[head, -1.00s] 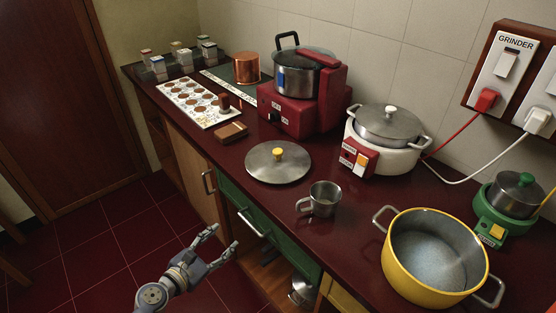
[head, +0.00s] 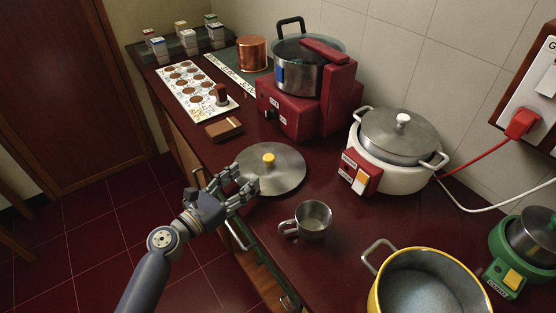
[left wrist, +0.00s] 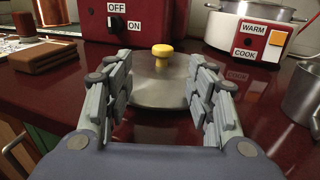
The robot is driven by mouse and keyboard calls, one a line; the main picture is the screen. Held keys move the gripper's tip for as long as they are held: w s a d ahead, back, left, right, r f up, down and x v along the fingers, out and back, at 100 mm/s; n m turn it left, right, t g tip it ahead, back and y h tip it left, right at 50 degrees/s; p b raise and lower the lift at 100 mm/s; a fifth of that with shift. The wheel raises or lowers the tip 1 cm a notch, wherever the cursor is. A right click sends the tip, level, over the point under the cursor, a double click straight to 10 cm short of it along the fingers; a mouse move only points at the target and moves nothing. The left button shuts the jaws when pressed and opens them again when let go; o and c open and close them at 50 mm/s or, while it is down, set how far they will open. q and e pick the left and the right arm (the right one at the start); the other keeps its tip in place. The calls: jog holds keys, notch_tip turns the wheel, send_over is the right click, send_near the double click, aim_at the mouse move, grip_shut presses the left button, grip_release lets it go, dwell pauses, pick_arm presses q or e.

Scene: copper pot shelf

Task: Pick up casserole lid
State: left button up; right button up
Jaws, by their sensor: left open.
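The casserole lid (head: 283,173) is a round steel lid with a yellow knob (head: 268,159). It lies flat on the dark red counter. My left gripper (head: 243,184) is open at the lid's near left edge, with its fingers pointing toward the knob. In the left wrist view the knob (left wrist: 162,54) stands ahead, centred between the two open fingers (left wrist: 158,80), and the lid (left wrist: 160,92) spreads below it. Nothing is between the fingertips. The yellow casserole pot (head: 425,285) stands open at the lower right. My right gripper is not in view.
A metal cup (head: 313,220) stands close to the lid's right. A white cooker (head: 392,172) with its lid on stands behind. A red cooker base (head: 290,108) holds a steel pot. A brown box (head: 224,130) lies left of the lid.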

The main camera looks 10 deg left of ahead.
aim_at(265, 160)
pick_arm(q)
jog(key=x, duration=0.3)
jog(key=shift+w+d+r, duration=0.2)
jog(key=shift+w, duration=0.15)
jog(key=shift+w+d+p, duration=0.2)
jog(key=shift+w+p, duration=0.1)
jog(key=x, duration=0.4)
jog(key=shift+w+d+p, duration=0.15)
jog(key=shift+d+p, duration=0.1)
jog(key=shift+p, duration=0.05)
jog(key=shift+w+d, duration=0.1)
jog(key=shift+w, duration=0.05)
jog(key=shift+c, duration=1.1)
grip_shut()
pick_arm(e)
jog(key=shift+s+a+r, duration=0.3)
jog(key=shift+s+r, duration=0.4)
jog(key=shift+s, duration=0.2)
